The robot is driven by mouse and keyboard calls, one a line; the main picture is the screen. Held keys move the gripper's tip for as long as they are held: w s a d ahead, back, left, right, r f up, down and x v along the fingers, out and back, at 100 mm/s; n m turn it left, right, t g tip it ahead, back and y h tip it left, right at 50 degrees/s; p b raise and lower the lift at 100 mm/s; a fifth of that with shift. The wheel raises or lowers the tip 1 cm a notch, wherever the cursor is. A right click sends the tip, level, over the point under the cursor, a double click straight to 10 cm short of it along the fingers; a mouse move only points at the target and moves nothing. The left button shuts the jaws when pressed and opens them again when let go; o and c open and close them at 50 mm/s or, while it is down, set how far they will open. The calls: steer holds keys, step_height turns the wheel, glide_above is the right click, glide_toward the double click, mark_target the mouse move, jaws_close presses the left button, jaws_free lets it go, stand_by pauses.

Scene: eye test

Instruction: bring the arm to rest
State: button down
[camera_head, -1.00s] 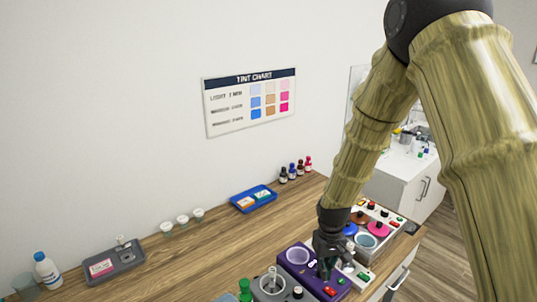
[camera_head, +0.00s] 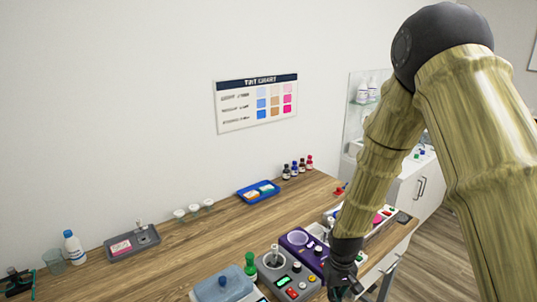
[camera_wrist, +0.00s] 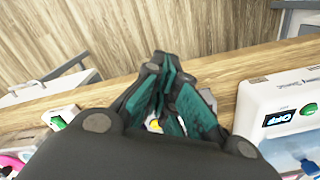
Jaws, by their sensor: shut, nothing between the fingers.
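My gripper (camera_head: 345,290) hangs at the end of my arm near the front edge of the wooden bench (camera_head: 180,262), at the bottom of the head view. It is in front of a purple device (camera_head: 297,238) and right of a grey device with buttons (camera_head: 293,283). In the wrist view my gripper's teal-padded fingers (camera_wrist: 163,68) come together with nothing held. They point toward the bench's front edge and the floor beyond. In the head view the fingertips are dark and partly cut off by the picture's lower edge.
A white device with a small display (camera_wrist: 278,118) stands close right of the fingers in the wrist view. A green-capped bottle (camera_head: 250,266) stands by the grey device. The blue tray (camera_head: 244,193), cups and small bottles are farther back. Wooden floor (camera_wrist: 90,25) lies beyond the edge.

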steer(key=s+f+b, duration=0.2)
steer(key=s+f, duration=0.5)
steer(key=f, duration=0.3)
steer(key=s+f+b, duration=0.3)
steer(key=s+f, duration=0.5)
steer(key=f, duration=0.2)
steer(key=s+d+f+m+b, duration=0.1)
steer(key=s+f+b, duration=0.1)
steer(key=s+f, duration=0.3)
steer(key=s+d+f+b, duration=0.2)
steer(key=s+f, duration=0.3)
steer(key=s, duration=0.9)
steer(key=shift+d+f+m, duration=0.15)
steer(key=shift+f+m, duration=0.25)
